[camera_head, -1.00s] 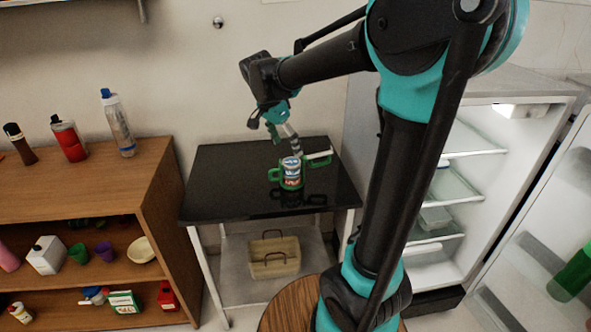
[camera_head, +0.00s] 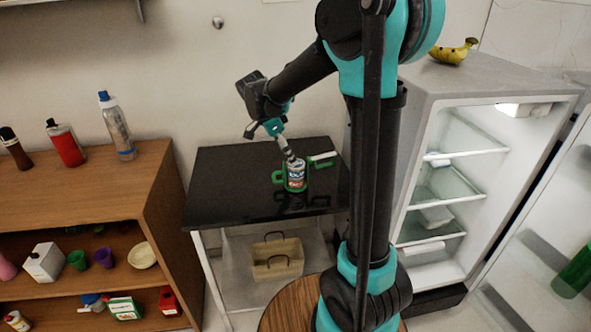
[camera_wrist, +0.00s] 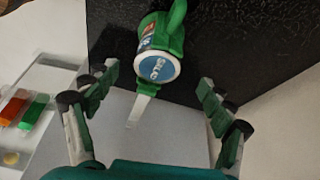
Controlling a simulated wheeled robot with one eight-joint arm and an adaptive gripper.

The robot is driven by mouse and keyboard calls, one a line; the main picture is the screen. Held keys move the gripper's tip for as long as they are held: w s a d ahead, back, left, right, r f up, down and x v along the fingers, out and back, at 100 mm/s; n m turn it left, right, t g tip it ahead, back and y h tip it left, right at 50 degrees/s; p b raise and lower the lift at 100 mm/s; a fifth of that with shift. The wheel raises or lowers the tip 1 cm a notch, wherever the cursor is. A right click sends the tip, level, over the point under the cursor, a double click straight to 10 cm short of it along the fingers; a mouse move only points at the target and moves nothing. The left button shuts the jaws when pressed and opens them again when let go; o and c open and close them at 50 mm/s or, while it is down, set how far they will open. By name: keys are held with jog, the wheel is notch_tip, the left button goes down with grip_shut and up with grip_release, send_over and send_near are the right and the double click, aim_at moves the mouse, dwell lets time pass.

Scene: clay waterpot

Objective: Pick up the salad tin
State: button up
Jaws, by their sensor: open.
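The salad tin (camera_head: 296,178) is a small can with a white, blue and red label on the black tabletop (camera_head: 230,165). A green handled vessel (camera_head: 278,177) is right beside or behind it, and I cannot tell whether they touch. In the wrist view the tin's round blue-and-white end (camera_wrist: 158,67) shows between my spread fingers, with the green vessel (camera_wrist: 176,22) close against it in the picture. My gripper (camera_wrist: 158,82) is open and empty. In the head view my gripper (camera_head: 288,150) is just above the tin, pointing down at it.
A basket (camera_head: 277,262) stands on the shelf below. A wooden shelf unit (camera_head: 100,190) with bottles is at left. An open fridge (camera_head: 415,195), topped by bananas (camera_head: 453,52), is at right. The tabletop's left part is clear.

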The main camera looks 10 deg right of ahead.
aim_at(296, 169)
jog(key=shift+s+x, duration=0.2)
jog(key=shift+x, duration=2.9)
jog(key=shift+d, duration=0.15)
jog(key=c, duration=1.4)
